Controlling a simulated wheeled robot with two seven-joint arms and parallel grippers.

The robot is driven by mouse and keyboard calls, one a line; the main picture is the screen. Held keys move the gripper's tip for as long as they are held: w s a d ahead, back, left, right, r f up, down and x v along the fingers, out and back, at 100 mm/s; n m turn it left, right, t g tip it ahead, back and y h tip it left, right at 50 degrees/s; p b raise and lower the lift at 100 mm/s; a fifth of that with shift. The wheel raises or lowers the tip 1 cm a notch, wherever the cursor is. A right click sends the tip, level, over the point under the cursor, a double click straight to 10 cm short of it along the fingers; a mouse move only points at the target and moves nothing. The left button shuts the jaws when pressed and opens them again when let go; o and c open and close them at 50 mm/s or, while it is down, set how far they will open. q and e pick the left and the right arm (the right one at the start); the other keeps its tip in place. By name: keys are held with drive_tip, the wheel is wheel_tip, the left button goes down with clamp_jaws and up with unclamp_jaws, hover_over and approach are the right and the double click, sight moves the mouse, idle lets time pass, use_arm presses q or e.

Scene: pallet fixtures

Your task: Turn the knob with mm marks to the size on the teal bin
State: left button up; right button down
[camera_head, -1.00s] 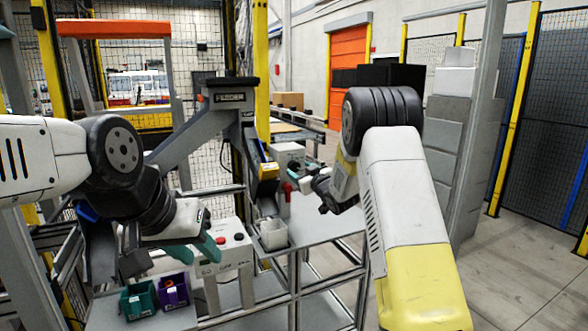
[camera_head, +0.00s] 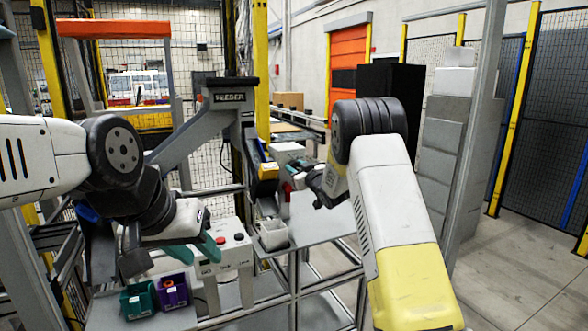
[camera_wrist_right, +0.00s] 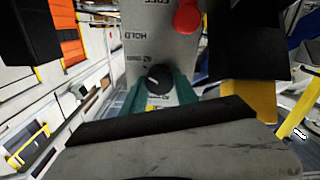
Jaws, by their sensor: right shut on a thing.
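The black knob (camera_wrist_right: 158,78) is on a grey panel in the right wrist view, with mm marks and the word HOLD printed around it. My right gripper (camera_wrist_right: 160,92) has its teal fingers on both sides of the knob and is shut on it. In the head view my right gripper (camera_head: 305,180) is at the grey box (camera_head: 287,156); the knob is hidden there. The teal bin (camera_head: 138,300) stands at the lower left; its size label is too small to read. My left gripper (camera_head: 197,250) is open and empty above the bins, its teal fingers apart.
A purple bin (camera_head: 173,291) stands beside the teal bin. A button box (camera_head: 232,256) with a red and a black button is right of my left gripper. A red part (camera_wrist_right: 187,16) sits on the panel above the knob.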

drive_tip(key=shift+n, duration=0.3)
drive_tip(key=n, duration=0.5)
drive_tip(key=shift+n, duration=0.3)
drive_tip(key=n, duration=0.6)
drive_tip(key=shift+f, duration=0.15)
drive_tip(key=n, duration=0.5)
drive_tip(key=shift+a+n, duration=0.1)
drive_tip(key=shift+n, duration=0.2)
drive_tip(key=n, duration=0.6)
drive_tip(key=shift+f, duration=0.15)
drive_tip(key=c, duration=0.9)
unclamp_jaws()
drive_tip(key=shift+c, duration=0.2)
